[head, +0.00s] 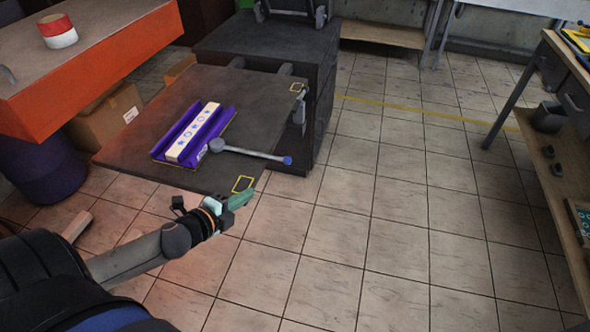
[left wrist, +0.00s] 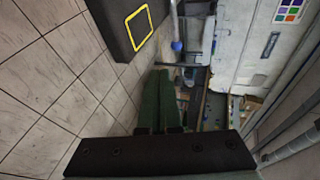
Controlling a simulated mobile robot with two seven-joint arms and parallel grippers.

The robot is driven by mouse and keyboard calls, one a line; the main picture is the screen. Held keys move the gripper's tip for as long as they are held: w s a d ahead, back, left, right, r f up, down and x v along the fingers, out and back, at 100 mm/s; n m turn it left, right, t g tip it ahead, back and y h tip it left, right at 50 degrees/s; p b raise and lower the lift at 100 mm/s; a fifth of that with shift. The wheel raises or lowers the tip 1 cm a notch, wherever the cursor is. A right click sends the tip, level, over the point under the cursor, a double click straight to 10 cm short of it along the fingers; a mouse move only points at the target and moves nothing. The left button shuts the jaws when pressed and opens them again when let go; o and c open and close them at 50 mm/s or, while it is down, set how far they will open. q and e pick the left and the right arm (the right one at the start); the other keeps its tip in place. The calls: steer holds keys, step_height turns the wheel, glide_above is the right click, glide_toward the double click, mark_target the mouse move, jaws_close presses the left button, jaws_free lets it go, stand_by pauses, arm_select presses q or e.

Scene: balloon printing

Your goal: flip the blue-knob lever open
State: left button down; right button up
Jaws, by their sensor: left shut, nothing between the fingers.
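The lever (head: 250,153) is a grey rod that lies across the dark machine plate, running right from a round grey hub. Its blue knob (head: 287,160) sticks out past the plate's right edge. The knob also shows in the left wrist view (left wrist: 177,46), above the fingertips. A purple holder (head: 165,146) with a white printed block (head: 195,132) sits beside the hub. My left gripper (head: 246,196) has green fingers, shut and empty, just off the plate's front corner, nearer than the knob and apart from it. My right gripper is in neither view.
The dark plate (head: 135,150) has yellow-outlined squares at its right corners. An orange-sided table (head: 110,75) with a red and white roll (head: 58,31) stands at the left. A workbench (head: 560,190) stands at the right. The tiled floor between is clear.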

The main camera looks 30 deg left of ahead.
arm_select(q)
steer(key=shift+w+r, duration=0.15)
steer(key=shift+w, duration=0.05)
stand_by(0.3)
steer(key=r+x, duration=0.2)
steer(key=x, duration=1.1)
steer(key=shift+w, duration=0.6)
steer(key=shift+w+f, duration=0.1)
